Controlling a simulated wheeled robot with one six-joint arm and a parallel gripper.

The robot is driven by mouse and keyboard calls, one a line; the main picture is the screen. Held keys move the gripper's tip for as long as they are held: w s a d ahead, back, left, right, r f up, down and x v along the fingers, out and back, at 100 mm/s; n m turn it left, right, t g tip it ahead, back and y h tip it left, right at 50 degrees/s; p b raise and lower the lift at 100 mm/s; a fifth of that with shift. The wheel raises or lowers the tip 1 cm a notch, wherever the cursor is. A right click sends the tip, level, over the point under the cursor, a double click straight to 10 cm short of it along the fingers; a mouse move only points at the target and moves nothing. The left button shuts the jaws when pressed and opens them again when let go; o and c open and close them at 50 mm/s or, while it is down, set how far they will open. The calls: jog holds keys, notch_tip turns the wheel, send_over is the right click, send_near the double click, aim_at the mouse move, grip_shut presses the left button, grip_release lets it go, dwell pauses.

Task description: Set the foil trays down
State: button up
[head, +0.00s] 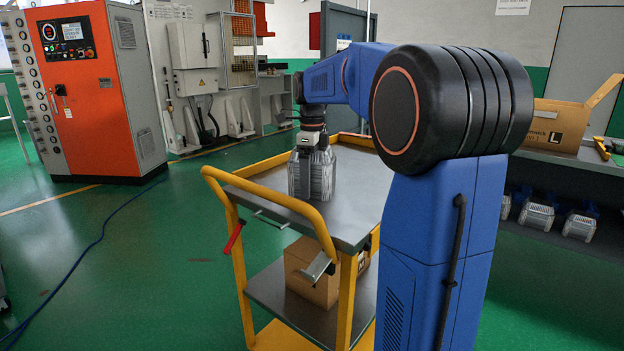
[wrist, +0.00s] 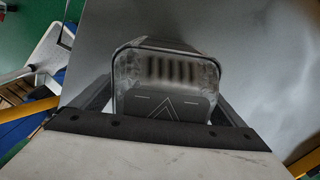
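The foil trays (head: 318,178) are a silvery, ribbed stack at the cart's top shelf, towards its far left part in the head view. My gripper (head: 312,148) points down over them from above. In the wrist view the trays (wrist: 168,70) show as a clear-rimmed, rounded rectangle with dark slots inside. The dark fingers of my gripper (wrist: 165,92) lie close against the trays' left and right sides, with no clear gap. Whether the stack's underside touches the shelf is hard to tell.
The yellow-framed cart (head: 258,203) has a bare grey top around the trays. A cardboard box (head: 305,275) stands on its lower shelf. An orange cabinet (head: 85,85) stands at left. A bench at right holds an open box (head: 557,125), with more silvery pieces (head: 537,215) below.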

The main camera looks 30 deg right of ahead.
notch_tip(320, 180, up, 12)
jog(key=shift+r, duration=0.15)
dwell(0.7)
jog(key=shift+d, duration=0.1)
dwell(0.4)
